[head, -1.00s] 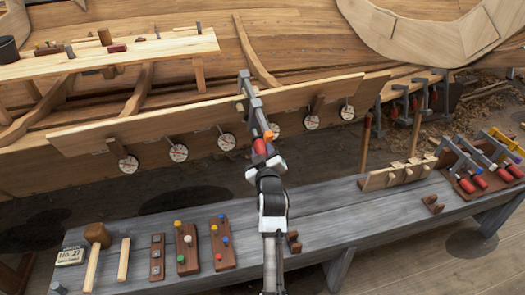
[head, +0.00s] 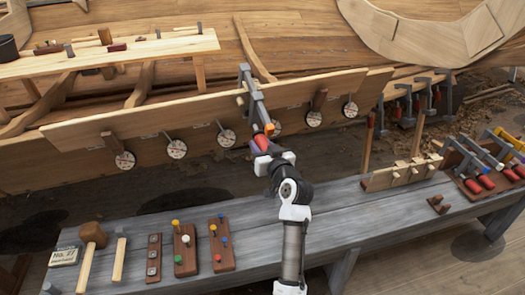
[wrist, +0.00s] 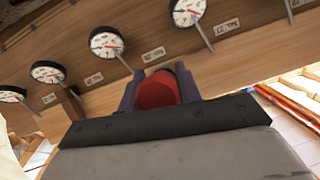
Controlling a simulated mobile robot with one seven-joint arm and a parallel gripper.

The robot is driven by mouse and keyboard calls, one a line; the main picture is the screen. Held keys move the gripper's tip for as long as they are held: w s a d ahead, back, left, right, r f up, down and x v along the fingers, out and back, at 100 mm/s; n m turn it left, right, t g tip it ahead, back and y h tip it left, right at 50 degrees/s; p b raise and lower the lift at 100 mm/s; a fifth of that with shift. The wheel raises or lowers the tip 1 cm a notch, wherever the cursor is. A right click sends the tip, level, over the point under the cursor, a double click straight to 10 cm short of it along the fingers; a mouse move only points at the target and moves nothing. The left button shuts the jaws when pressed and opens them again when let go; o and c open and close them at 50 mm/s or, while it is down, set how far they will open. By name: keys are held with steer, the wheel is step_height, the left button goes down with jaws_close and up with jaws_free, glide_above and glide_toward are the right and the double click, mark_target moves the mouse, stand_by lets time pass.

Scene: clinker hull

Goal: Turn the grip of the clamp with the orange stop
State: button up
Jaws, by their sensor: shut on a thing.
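The clamp with the orange stop (head: 269,129) has a grey bar (head: 255,100) and sits across the long plank of the hull, near the middle of the head view. Its red grip (head: 261,142) points down towards me. My gripper (head: 265,150) is shut around this grip. In the wrist view, the round end of the red grip (wrist: 157,90) sits between my two dark fingers (wrist: 157,94). The orange stop is hidden in the wrist view. Any turn of the grip is hard to tell.
Several round dials (head: 226,138) hang along the plank (head: 180,122). Below is a grey bench (head: 150,240) with mallets (head: 90,240) and peg boards (head: 185,250). More clamps stand in a rack (head: 480,170) at the right. A raised shelf (head: 110,57) is at upper left.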

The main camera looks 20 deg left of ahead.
steer(key=shift+f+m+g+y+b, duration=0.25)
steer(key=shift+m+g+y+b, duration=0.5)
steer(key=shift+m+b, duration=0.2)
steer(key=shift+s+r+m+g+y+b, duration=0.15)
steer(key=shift+m+g+y+b, duration=0.3)
steer(key=shift+m+y+b, duration=0.4)
steer(key=o, duration=1)
steer(key=shift+r, duration=0.1)
steer(key=b+v, duration=0.2)
steer(key=v, duration=1.1)
steer(key=shift+d+b, duration=0.35)
steer(key=shift+b, duration=0.05)
steer(key=shift+s, duration=0.15)
